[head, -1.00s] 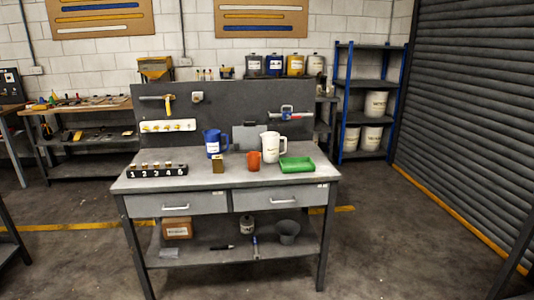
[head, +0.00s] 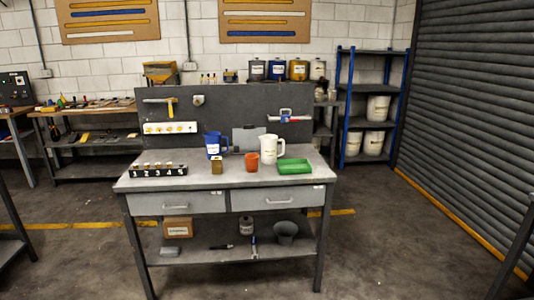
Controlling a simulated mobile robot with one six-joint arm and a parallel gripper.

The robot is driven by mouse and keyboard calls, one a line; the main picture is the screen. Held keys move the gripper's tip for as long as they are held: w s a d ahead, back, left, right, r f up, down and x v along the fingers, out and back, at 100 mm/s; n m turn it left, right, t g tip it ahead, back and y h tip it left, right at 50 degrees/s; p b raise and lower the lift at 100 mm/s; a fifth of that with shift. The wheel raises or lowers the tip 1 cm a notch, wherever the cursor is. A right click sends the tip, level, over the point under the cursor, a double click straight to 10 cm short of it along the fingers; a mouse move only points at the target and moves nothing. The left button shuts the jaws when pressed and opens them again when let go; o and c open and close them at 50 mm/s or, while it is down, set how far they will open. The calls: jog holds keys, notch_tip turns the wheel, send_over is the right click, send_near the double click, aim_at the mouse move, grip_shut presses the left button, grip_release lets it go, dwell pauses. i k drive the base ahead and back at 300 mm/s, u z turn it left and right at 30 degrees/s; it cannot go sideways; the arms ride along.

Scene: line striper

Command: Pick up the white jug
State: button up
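The white jug (head: 267,149) stands upright on the grey workbench (head: 225,180), right of the middle, with its handle to the right. An orange-red cup (head: 251,162) stands just left of it and a green tray (head: 294,166) lies just right of it. A blue jug (head: 212,145) stands further left on the same bench top. My gripper does not show in the head view.
A small brass-coloured block (head: 217,167) and a numbered black rack (head: 158,171) also sit on the bench top. A dark tool panel (head: 225,104) rises behind. Blue-framed shelves (head: 345,110) and a roller shutter (head: 465,120) stand at the right. Floor around the bench is open.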

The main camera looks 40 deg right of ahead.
aim_at(269, 142)
jog(key=z, duration=0.1)
jog(key=i, duration=0.95)
jog(key=u, duration=0.05)
